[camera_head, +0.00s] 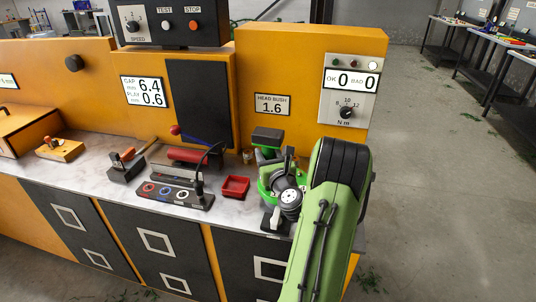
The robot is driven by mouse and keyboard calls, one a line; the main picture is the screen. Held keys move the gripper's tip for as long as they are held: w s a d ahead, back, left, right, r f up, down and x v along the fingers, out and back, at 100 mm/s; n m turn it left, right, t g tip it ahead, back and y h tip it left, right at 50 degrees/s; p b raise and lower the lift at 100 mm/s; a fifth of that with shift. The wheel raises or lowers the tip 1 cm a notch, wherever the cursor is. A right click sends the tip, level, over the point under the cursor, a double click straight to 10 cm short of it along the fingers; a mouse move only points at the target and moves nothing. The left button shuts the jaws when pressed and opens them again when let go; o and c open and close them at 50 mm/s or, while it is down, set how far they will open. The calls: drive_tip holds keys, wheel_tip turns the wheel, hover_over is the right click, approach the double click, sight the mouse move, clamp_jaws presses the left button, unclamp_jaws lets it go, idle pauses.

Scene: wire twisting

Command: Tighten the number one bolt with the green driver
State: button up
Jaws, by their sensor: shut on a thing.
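My green arm reaches up from the bottom right, and its wrist bends back toward the counter. My gripper (272,222) is low at the counter's front edge, small and partly hidden by the wrist. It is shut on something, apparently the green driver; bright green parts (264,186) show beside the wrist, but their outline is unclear. A dark block with coloured rings (172,193) lies left of the gripper, with an upright post at its right end. I cannot make out a bolt or its number.
A red tray (235,187) sits just left of my wrist. A red-handled tool (127,155) on a dark base and a wooden block (59,149) stand farther left. Yellow panels (312,50) rise behind the marble-look counter.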

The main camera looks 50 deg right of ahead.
sight(267, 140)
drive_tip(key=shift+f, duration=0.2)
idle(0.6)
wheel_tip(267, 140, up, 5)
drive_tip(key=p, duration=0.5)
drive_tip(key=shift+r+p, duration=0.2)
drive_tip(key=shift+p, duration=0.1)
drive_tip(key=shift+w+f, duration=0.1)
